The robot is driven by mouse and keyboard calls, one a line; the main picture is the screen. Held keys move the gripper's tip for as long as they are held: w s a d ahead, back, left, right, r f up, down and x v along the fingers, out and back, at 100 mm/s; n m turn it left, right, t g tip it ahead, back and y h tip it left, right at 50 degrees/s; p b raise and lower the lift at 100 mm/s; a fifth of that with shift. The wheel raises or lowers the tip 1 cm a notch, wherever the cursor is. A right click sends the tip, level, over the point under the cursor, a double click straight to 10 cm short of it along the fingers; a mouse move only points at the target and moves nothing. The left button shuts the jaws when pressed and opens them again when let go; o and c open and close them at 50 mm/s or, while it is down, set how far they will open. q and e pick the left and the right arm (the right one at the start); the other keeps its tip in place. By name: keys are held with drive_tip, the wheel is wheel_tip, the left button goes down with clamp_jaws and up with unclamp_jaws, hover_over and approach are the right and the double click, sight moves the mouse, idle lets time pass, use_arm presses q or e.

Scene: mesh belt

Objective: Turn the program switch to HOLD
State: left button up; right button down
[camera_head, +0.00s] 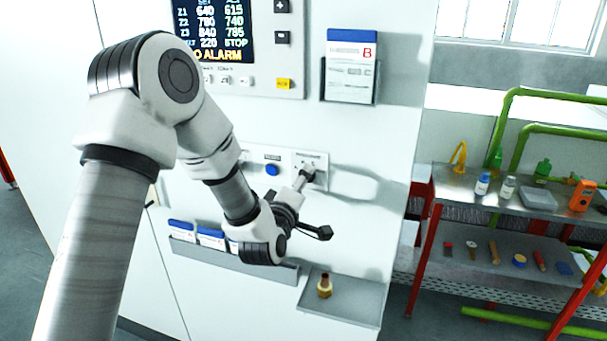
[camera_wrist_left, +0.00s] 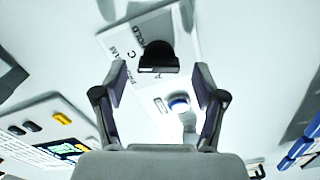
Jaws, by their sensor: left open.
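The program switch is a black knob (camera_wrist_left: 158,58) on a pale label plate (camera_wrist_left: 132,50) in the left wrist view. Rotated lettering, including HOLD, shows beside it; which mark the knob points to I cannot tell. My left gripper (camera_wrist_left: 161,82) is open, its two fingers on either side of the knob's near end with gaps. In the head view my left gripper (camera_head: 305,176) reaches the small switch plate (camera_head: 318,160) on the white cabinet front, and hides most of the knob. My right gripper is not in view.
A blue button (camera_head: 272,169) sits left of the switch. Above are a display (camera_head: 213,30) and a card holder (camera_head: 350,88). Below are a rack (camera_head: 285,273) with blue-topped packets and a grey tray (camera_head: 350,309) holding a brass fitting (camera_head: 324,287). A cluttered shelf (camera_head: 455,200) stands right.

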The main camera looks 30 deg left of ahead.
use_arm(q)
drive_tip(key=shift+x, duration=0.8)
drive_tip(key=c, duration=1.1)
drive_tip(key=shift+c, duration=0.2)
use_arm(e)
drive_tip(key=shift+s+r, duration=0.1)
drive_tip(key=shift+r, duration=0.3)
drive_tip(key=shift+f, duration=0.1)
use_arm(q)
drive_tip(key=shift+d+m+b, duration=0.1)
drive_tip(key=shift+m+b, duration=2.15)
drive_tip(key=shift+m, duration=2.25)
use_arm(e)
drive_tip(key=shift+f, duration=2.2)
use_arm(q)
drive_tip(key=shift+r, duration=0.1)
